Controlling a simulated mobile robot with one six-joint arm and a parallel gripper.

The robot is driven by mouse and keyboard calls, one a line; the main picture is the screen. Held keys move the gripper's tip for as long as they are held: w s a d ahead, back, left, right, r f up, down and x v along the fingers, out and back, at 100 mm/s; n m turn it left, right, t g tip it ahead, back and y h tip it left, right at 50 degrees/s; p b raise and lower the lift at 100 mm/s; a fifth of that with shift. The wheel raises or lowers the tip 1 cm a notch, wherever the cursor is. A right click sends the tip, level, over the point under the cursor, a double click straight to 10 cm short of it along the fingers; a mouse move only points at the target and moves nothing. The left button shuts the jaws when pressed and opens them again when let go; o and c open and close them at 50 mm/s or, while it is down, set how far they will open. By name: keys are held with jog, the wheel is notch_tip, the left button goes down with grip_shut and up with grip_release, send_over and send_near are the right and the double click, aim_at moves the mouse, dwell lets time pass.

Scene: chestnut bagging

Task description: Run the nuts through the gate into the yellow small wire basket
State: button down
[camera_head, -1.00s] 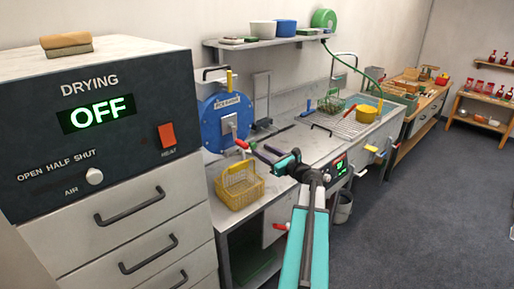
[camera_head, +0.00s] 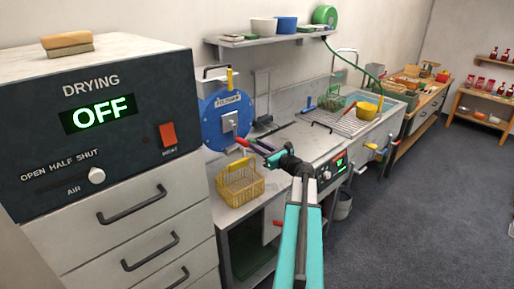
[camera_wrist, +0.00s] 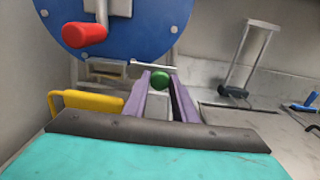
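The blue round drum (camera_head: 212,125) stands upright on the counter. It has a grey plate and a red crank handle (camera_wrist: 84,34) on its front. The small yellow wire basket (camera_head: 240,185) stands on the counter in front of the drum; part of its yellow edge (camera_wrist: 92,101) shows at the left in the wrist view. My gripper (camera_wrist: 162,74) has its purple fingers apart, below the drum's front. A round green knob (camera_wrist: 160,78) shows between the fingertips, next to a thin metal bar; I cannot tell whether they touch it. The nuts are not visible.
The drying cabinet (camera_head: 100,150), reading OFF, fills the left. A metal stand (camera_wrist: 248,55) is right of the drum. Farther right are a wire rack (camera_head: 345,122), a yellow pot (camera_head: 367,111) and a green basket (camera_head: 331,102). The floor (camera_head: 410,220) at the right is clear.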

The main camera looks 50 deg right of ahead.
jog(key=shift+s+d+b, duration=0.15)
jog(key=shift+d+b, duration=0.05)
jog(key=shift+d, duration=1.3)
jog(key=shift+s+d+b, duration=0.1)
jog(key=shift+d+b, duration=0.1)
jog(key=shift+d, duration=1.25)
jog(key=c, duration=1.5)
grip_release()
jog(key=shift+d, duration=0.15)
jog(key=shift+o, duration=0.2)
